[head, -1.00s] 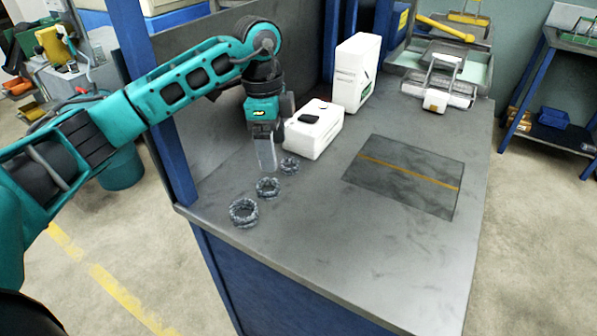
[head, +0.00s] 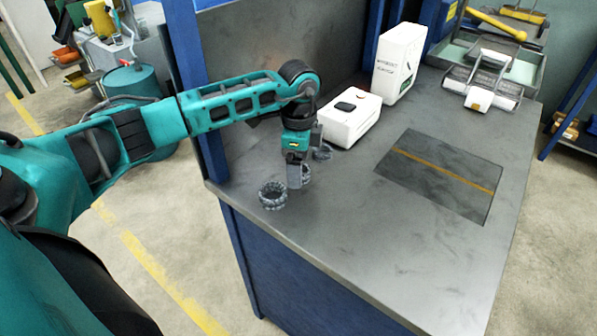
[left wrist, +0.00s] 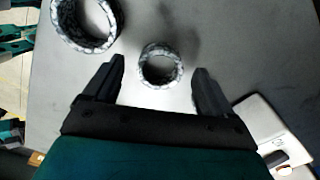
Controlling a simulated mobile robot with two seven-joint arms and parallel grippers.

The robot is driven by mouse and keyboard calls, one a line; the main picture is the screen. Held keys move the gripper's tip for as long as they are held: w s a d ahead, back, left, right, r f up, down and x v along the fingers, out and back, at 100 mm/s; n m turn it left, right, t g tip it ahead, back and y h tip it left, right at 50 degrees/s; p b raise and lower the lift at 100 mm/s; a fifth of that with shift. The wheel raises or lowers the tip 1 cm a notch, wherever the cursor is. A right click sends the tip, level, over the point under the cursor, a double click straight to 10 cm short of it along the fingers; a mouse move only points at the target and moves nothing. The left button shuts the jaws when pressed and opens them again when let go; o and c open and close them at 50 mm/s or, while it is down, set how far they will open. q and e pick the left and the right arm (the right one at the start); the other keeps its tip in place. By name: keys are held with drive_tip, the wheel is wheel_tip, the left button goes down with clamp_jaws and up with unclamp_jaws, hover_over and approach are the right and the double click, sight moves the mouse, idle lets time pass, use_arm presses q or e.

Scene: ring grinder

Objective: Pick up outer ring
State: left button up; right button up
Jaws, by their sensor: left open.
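Three grey, mottled rings stand in a row on the grey workbench. The largest ring (head: 272,204) is nearest the front left corner; it also shows at the upper left of the left wrist view (left wrist: 72,40). A middle ring (head: 307,175) is partly hidden behind my left gripper (head: 295,183). The smallest ring (head: 323,153) is farther back, partly hidden by the gripper. In the left wrist view my left gripper (left wrist: 160,69) is open and points down, with a ring (left wrist: 160,84) between its fingertips, clear of both fingers. My right gripper is not in view.
A white box (head: 350,120) lies just behind the rings, with a taller white box (head: 398,64) beyond it. A dark panel with a yellow line (head: 440,175) lies to the right. A blue post (head: 200,100) rises at the bench's left edge.

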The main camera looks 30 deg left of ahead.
use_arm(q)
drive_tip(key=shift+f, duration=0.6)
drive_tip(key=c, duration=1.2)
drive_tip(key=shift+r, duration=0.1)
